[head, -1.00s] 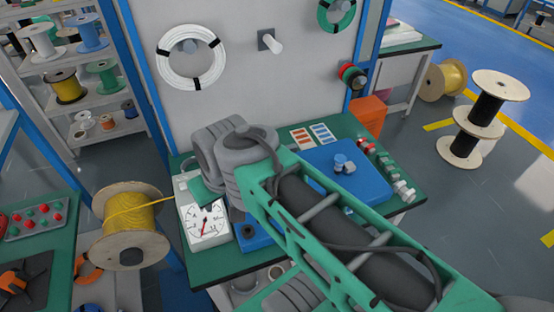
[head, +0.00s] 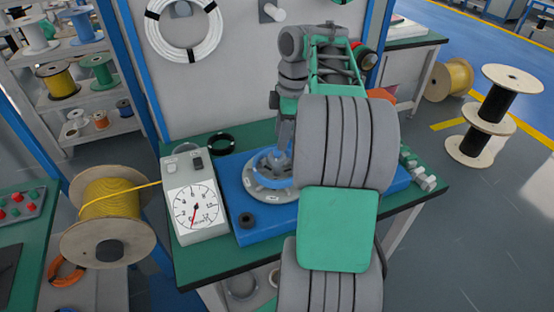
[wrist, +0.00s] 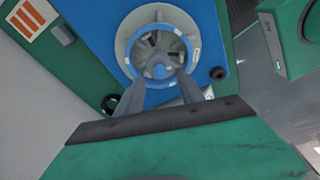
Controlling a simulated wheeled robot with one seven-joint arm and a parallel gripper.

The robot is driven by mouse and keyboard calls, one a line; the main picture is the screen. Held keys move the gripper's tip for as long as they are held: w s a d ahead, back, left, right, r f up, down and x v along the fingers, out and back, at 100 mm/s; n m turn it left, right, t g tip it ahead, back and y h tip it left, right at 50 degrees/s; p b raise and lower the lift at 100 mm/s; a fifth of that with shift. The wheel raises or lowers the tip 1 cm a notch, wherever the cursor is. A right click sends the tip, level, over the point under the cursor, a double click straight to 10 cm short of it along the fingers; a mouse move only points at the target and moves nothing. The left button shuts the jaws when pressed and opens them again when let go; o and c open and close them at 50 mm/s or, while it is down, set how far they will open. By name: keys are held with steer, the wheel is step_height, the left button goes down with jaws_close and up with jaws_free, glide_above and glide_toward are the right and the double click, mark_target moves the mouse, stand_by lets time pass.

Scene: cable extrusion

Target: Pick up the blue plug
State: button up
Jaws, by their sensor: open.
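A round blue piece with a ring-shaped rim (wrist: 129,55) sits on a grey disc (wrist: 124,27) in the wrist view. It also shows in the head view (head: 265,158), partly hidden by my arm. It is the only round blue part I see, but I cannot tell for sure that it is the plug. My gripper (wrist: 161,80) is open, its two fingers pointing down over the near part of this blue piece. I cannot tell whether they touch it. In the head view my gripper (head: 284,158) is above the disc.
The disc stands on a blue base (head: 234,194) on a green bench (head: 190,268). A white dial gauge (head: 196,205) stands left of it, with a black ring (head: 221,144) behind. A yellow cable spool (head: 112,205) is at the left. A panel (head: 220,90) rises behind.

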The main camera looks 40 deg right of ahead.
mark_target(277, 154)
steer(key=f, duration=0.1)
steer(key=f+b, duration=0.1)
steer(key=a+f, duration=0.1)
steer(key=f, duration=0.1)
steer(key=shift+w, duration=0.25)
steer(key=shift+d, duration=0.1)
steer(key=shift+c, duration=0.5)
jaws_close()
